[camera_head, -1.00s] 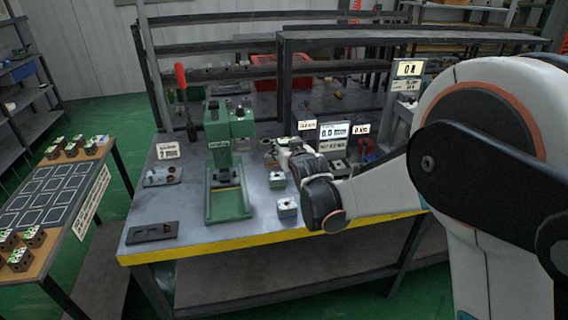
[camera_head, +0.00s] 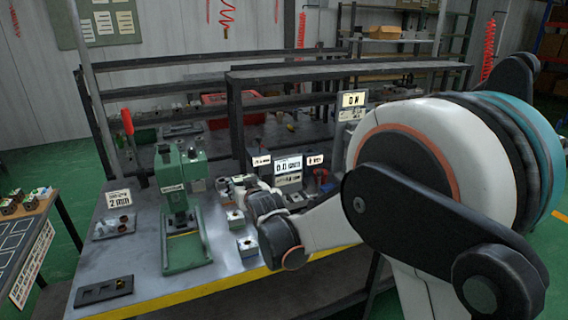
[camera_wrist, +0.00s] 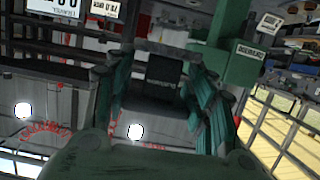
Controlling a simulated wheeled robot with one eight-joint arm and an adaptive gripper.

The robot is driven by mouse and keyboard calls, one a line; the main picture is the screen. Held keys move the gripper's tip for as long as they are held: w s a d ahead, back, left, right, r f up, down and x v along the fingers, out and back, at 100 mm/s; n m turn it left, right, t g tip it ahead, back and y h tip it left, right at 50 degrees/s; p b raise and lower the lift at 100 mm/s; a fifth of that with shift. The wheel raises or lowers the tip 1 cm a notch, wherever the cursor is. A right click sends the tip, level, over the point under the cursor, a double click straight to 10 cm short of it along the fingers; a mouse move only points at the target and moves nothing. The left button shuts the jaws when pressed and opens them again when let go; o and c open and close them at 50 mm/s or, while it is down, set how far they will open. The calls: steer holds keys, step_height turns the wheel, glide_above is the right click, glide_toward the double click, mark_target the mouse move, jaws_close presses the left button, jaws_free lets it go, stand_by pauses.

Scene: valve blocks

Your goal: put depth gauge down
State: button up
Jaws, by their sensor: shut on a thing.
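My gripper (camera_wrist: 158,100) has teal fingers on both sides of a dark block with faint lettering, which I take as the depth gauge (camera_wrist: 165,72). It is shut on this block. A pale part lies just beyond the block in the wrist view. In the head view my gripper (camera_head: 232,184) is over the bench, just right of the green press (camera_head: 183,200), and largely hidden by my wrist. The gauge cannot be made out there. Whether the gauge touches the bench cannot be told.
The grey bench (camera_head: 148,262) has a yellow front edge. A lit display (camera_head: 288,167) stands behind my wrist. Small blocks (camera_head: 247,247) sit between the press and my arm. A dark slotted tray (camera_head: 104,290) lies at the front left.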

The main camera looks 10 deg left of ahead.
steer(key=d+r+m+t+h, duration=0.2)
steer(key=d+m+h, duration=0.5)
steer(key=d, duration=3.7)
steer(key=n+g+y, duration=0.2)
steer(key=n+y, duration=0.5)
glide_above(247, 242)
step_height(247, 242, down, 2)
step_height(247, 242, down, 20)
steer(key=b, duration=0.7)
steer(key=shift+r, duration=0.15)
